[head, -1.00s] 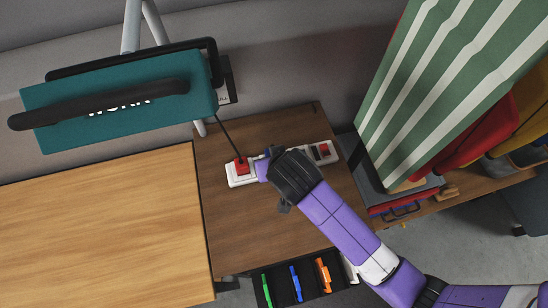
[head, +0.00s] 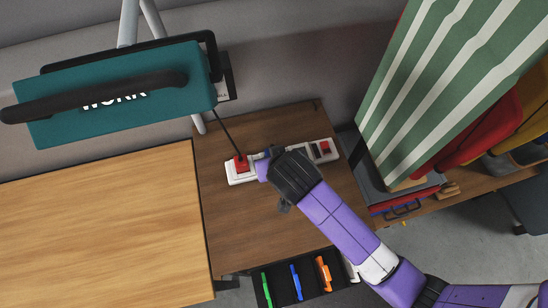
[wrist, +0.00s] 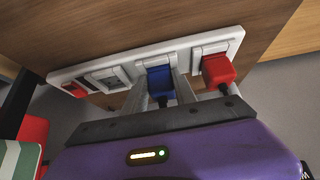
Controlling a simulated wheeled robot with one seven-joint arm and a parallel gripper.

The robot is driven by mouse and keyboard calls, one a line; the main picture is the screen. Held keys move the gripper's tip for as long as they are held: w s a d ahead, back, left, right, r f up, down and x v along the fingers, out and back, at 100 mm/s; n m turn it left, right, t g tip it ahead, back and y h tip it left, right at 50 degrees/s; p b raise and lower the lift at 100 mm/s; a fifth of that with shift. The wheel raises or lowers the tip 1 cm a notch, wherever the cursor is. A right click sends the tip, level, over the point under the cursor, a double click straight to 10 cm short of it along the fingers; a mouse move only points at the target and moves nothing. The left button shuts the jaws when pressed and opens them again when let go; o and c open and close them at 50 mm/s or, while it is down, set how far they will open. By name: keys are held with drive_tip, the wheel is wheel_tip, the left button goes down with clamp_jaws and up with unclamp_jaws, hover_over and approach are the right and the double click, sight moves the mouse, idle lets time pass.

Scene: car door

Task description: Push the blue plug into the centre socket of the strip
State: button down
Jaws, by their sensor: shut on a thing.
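The white power strip (head: 238,179) lies on the dark brown wooden top, and in the wrist view (wrist: 120,62) it runs across the picture. My gripper (wrist: 161,84) is shut on the blue plug (wrist: 158,82), one finger on each side of it. The blue plug is at the strip's centre socket, with its front against or very close to the socket face; how deep it sits I cannot tell.
A red plug (wrist: 217,70) with a cord sits in the socket beside the blue one. An empty socket (wrist: 106,79) and a red switch (wrist: 73,89) are on the other side.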

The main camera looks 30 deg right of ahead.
drive_tip(key=c, duration=0.9)
unclamp_jaws()
drive_tip(key=shift+r, duration=0.1)
drive_tip(key=shift+v, duration=3.85)
drive_tip(key=w+a+r+n+t+y+b, duration=0.1)
drive_tip(key=w+a+r+n+t+y, duration=0.1)
drive_tip(key=a+r+n+t+y, duration=0.35)
drive_tip(key=s+d+t+h, duration=0.1)
drive_tip(key=s+d, duration=0.1)
drive_tip(key=s, duration=0.6)
drive_tip(key=s+d+m+t+h+b, duration=0.1)
drive_tip(key=s+d, duration=0.2)
drive_tip(key=s, duration=0.5)
drive_tip(key=s+d+r+m+t+h, duration=0.1)
drive_tip(key=s+d, duration=0.1)
drive_tip(key=s, duration=0.6)
drive_tip(key=shift+d+b, duration=0.25)
drive_tip(key=shift+b, duration=0.15)
